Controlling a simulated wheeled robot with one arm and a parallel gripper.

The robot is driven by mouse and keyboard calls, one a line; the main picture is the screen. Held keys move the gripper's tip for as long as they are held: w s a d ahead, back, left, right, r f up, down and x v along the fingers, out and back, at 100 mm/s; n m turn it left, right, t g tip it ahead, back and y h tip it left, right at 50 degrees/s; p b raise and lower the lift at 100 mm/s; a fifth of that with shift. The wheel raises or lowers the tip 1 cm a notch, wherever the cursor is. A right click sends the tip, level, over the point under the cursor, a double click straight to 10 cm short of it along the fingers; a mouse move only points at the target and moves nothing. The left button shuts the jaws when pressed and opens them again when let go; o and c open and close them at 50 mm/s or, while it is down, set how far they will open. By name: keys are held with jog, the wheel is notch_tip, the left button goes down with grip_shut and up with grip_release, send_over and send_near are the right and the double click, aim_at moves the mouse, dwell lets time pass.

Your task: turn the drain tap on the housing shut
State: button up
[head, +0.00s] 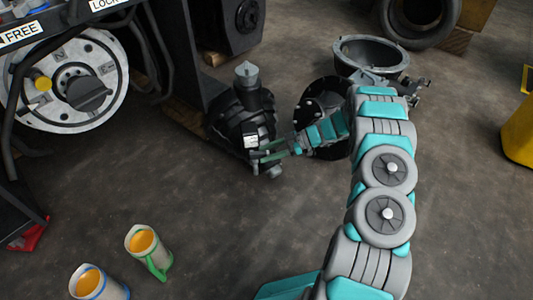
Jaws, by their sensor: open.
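The dark ribbed housing (228,122) stands low on the floor in the middle of the head view, with a grey cap on top. My gripper (265,152) reaches in from the right, its two green fingers apart and pointing left at the housing's lower right side. A small pale part (250,141) shows just left of the fingertips; I cannot tell whether it is the drain tap or a label. A small grey fitting (274,171) shows just below the fingers. I cannot tell whether the fingers touch anything. The tap's handle position is too small to tell.
A round black flange (312,100) and an open grey bell casing (372,56) stand right behind my gripper. A white dial with a dark knob (88,92) is at the left. Two jugs of orange liquid (148,250) (95,284) stand on the floor. The front floor is mostly clear.

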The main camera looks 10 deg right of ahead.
jog(key=shift+a, duration=0.2)
grip_shut()
dwell(0.3)
